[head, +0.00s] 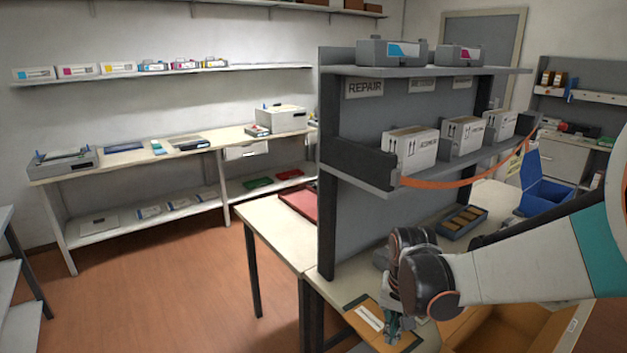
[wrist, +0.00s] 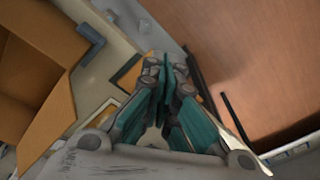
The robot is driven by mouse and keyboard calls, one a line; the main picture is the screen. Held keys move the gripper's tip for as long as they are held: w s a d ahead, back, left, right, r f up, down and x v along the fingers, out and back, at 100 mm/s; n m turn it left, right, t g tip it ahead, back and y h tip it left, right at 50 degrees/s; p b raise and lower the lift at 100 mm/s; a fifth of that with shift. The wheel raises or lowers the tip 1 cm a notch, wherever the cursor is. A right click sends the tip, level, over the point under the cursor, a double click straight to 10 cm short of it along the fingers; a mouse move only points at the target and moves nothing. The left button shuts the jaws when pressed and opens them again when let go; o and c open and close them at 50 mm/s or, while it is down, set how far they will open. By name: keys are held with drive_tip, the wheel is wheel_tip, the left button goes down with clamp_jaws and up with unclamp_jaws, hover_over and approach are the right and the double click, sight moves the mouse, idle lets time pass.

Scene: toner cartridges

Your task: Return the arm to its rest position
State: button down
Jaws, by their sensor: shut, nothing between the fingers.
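My arm reaches in from the right in the head view. My gripper (head: 396,325) hangs at its end, pointing down over the front of the workbench (head: 325,287), close to a brown board with a white label (head: 370,318). In the wrist view my gripper (wrist: 168,75) shows its teal fingers together, with nothing held between them. How high the fingertips are above the bench is hard to tell.
An open cardboard box (head: 505,330) stands right of the gripper; it also shows in the wrist view (wrist: 50,40). A grey shelf unit (head: 345,235) with white boxes (head: 410,148) rises behind. An orange strap (head: 465,181) spans its front. Open floor (head: 170,300) lies left.

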drive_tip(key=s+d+r+n+t, duration=0.2)
drive_tip(key=s+r+n+t, duration=0.2)
drive_tip(key=s+r, duration=0.9)
drive_tip(key=s+t, duration=0.2)
drive_tip(key=s, duration=0.2)
drive_tip(key=shift+r, duration=0.15)
